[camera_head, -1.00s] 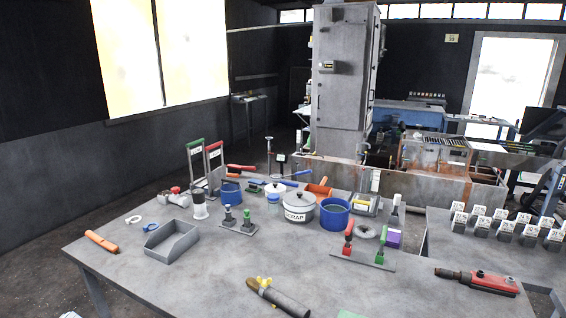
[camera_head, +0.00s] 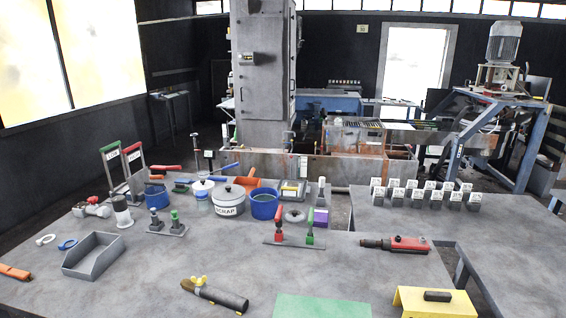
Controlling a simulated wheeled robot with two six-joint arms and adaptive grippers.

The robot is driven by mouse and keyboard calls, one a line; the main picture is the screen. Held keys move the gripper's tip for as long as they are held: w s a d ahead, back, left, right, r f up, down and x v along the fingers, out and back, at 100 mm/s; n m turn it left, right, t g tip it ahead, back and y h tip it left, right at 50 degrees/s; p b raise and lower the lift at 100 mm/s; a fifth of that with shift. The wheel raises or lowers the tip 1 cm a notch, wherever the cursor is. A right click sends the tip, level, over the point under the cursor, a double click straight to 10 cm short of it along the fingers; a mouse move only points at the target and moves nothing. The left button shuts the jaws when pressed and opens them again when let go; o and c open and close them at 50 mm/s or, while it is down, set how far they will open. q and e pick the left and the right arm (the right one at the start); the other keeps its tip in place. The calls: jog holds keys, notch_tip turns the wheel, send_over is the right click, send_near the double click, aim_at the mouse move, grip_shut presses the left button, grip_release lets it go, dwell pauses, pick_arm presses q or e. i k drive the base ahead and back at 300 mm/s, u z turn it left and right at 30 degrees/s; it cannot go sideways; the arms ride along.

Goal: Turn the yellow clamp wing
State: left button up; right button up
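The yellow clamp wing (camera_head: 199,281) sits on top of a dark cylindrical pipe piece (camera_head: 226,298) with a brownish left end. The piece lies on the grey table (camera_head: 130,290) near its front edge, left of a green mat. A second small yellow part shows low on the pipe's right side. Neither of my grippers is in view, so nothing is seen touching the wing.
A green mat (camera_head: 322,306) and a yellow block with a dark handle (camera_head: 437,302) lie to the right. A red-and-black tool (camera_head: 396,244), a grey open tray (camera_head: 93,256) and a SCRAP pot (camera_head: 228,201) stand farther back. Bare table surrounds the pipe.

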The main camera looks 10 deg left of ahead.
aim_at(199, 282)
jog(key=u, duration=0.45)
jog(key=k, duration=0.55)
jog(key=u, duration=1.05)
jog(key=i, duration=0.9)
jog(key=z, duration=0.35)
